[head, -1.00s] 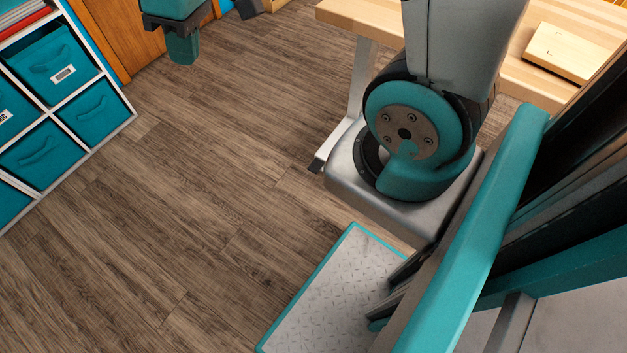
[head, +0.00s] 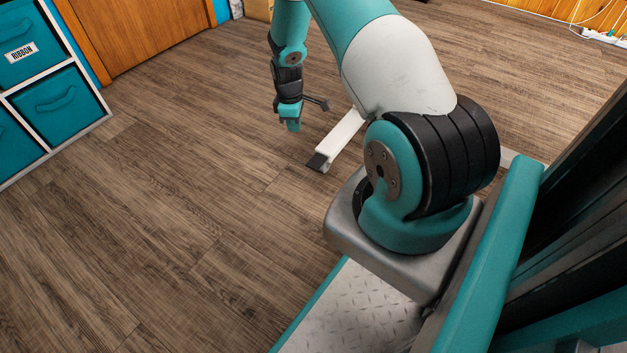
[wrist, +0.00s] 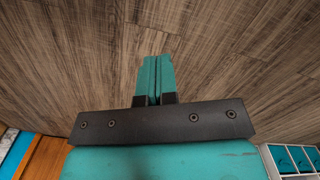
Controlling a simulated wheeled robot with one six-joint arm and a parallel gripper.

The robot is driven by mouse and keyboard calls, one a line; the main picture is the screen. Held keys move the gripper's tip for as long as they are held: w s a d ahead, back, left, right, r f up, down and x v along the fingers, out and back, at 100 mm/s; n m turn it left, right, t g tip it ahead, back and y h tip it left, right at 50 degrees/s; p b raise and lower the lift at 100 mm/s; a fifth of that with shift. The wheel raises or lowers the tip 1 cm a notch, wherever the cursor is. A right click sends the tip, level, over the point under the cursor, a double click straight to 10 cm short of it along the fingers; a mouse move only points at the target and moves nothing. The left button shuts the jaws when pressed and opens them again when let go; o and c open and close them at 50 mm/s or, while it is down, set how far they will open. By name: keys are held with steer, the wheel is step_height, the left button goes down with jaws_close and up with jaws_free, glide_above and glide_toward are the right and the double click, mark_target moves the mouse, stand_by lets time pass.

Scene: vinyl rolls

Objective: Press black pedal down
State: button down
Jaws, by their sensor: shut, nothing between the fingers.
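My gripper (head: 292,126) hangs fingers down over the wooden floor in the head view, left of a light table foot with a dark end cap. In the wrist view my gripper (wrist: 153,62) shows two teal fingers pressed together with nothing between them. Only bare floor shows beyond the fingertips there. My own arm hides part of the floor and the table in the head view.
The light table foot (head: 340,138) is close to the right of my gripper. A white shelf with teal bins (head: 52,105) stands at the left, a wooden door (head: 135,30) at the back. The wood floor (head: 190,180) between is clear.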

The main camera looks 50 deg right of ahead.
steer(key=b, duration=0.3)
glide_toward(312, 164)
steer(key=shift+a+f, duration=0.1)
steer(key=shift+a, duration=0.05)
steer(key=shift+f, duration=0.15)
steer(key=f+b, duration=0.5)
steer(key=f, duration=0.1)
steer(key=shift+s+f+b, duration=0.25)
steer(key=shift+f+b, duration=0.15)
steer(key=shift+f+b, duration=0.9)
steer(key=shift+f, duration=0.65)
steer(key=shift+r, duration=0.35)
steer(key=w, duration=0.1)
steer(key=w+a+r+p, duration=0.1)
steer(key=shift+w+a, duration=0.1)
steer(key=shift+w, duration=0.2)
